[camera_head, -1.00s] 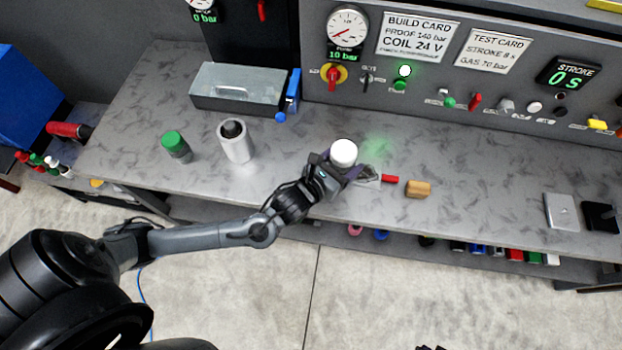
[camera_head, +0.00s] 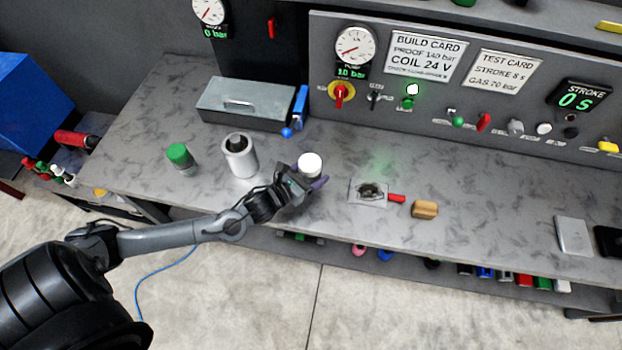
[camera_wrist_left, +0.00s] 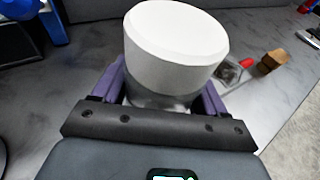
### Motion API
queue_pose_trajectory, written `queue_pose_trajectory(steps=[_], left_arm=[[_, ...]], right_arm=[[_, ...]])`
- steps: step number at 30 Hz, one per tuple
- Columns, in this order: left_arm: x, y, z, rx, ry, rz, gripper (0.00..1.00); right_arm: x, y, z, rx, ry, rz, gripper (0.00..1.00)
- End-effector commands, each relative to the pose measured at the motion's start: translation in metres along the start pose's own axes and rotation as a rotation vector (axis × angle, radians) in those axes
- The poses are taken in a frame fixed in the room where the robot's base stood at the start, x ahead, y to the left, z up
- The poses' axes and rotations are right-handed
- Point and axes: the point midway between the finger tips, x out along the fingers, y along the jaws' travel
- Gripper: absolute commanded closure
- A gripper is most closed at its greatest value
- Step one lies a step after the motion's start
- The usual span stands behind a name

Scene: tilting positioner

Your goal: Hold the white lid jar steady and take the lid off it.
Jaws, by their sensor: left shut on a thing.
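The white lid jar, with its white lid (camera_head: 310,163) on top, stands out at the end of my left arm in the head view. In the left wrist view the white lid (camera_wrist_left: 175,45) fills the upper middle, with the greyish jar body (camera_wrist_left: 160,98) below it. My left gripper (camera_head: 308,180) is shut on the jar body, its purple fingers on both sides below the lid. The lid sits on the jar. I cannot tell whether the jar touches the bench. My right gripper is not in view.
A green-capped jar (camera_head: 180,157) and a grey cylinder (camera_head: 240,157) stand to the left. A grey metal box (camera_head: 246,105) is behind. A flat plate (camera_head: 368,192), a red-handled item (camera_head: 397,198) and a wooden block (camera_head: 424,209) lie to the right. The bench (camera_head: 480,215) has free room there.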

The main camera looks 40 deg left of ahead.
Motion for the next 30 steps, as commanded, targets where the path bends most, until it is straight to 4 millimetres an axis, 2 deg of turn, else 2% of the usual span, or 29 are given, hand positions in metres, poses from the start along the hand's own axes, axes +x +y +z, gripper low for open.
queue_pose_trajectory(steps=[4, 12, 26, 27, 30], left_arm=[[0.002, 0.002, -0.008, -0.001, 0.001, 0.002, 1.00], [0.010, 0.002, -0.037, 0.000, 0.000, 0.001, 1.00], [0.012, 0.001, -0.043, 0.001, -0.001, 0.001, 1.00], [0.012, 0.001, -0.042, 0.001, 0.000, 0.001, 0.23], [0.011, 0.001, -0.042, 0.001, 0.000, 0.000, 0.08]], right_arm=[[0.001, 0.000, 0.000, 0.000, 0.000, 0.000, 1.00], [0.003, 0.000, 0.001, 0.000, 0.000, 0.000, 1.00], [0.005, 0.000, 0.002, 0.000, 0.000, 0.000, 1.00], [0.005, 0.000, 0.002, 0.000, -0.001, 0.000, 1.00], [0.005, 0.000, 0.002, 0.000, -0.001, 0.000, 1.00]])
